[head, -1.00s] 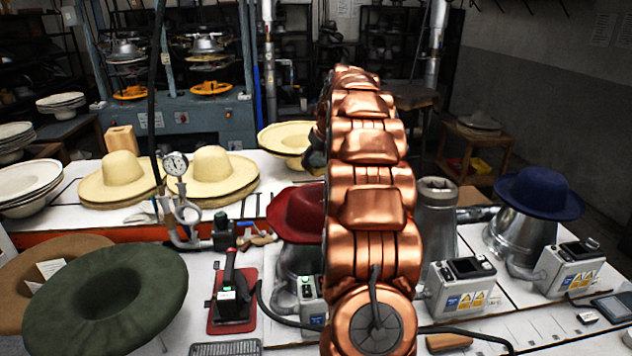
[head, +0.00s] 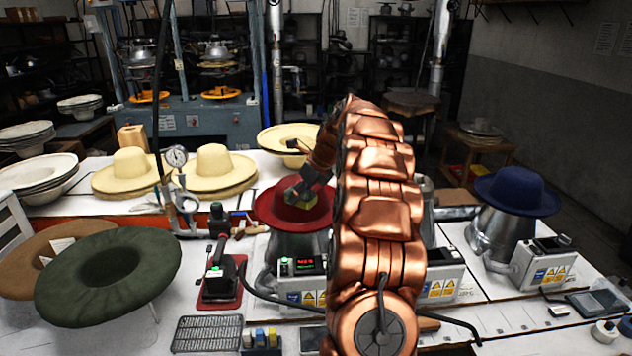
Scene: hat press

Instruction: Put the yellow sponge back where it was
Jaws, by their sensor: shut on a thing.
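My gripper (head: 300,192) shows small in the head view, at the crown of the red hat (head: 264,207). It is shut on the yellow sponge (head: 305,204), of which a small yellowish part shows beneath the fingers. The sponge is at or just over the top of the hat; I cannot tell whether it touches. A small dark holder (head: 262,350) with pale, yellow and blue blocks stands at the bottom edge of the view. I cannot tell whether it has an empty place.
The red hat sits on a metal form with a lit control box (head: 302,268). An iron (head: 222,274) on a red pad and a wire rack (head: 207,334) stand left of it. A green hat (head: 108,278) lies at left. A blue hat (head: 517,191) is at right.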

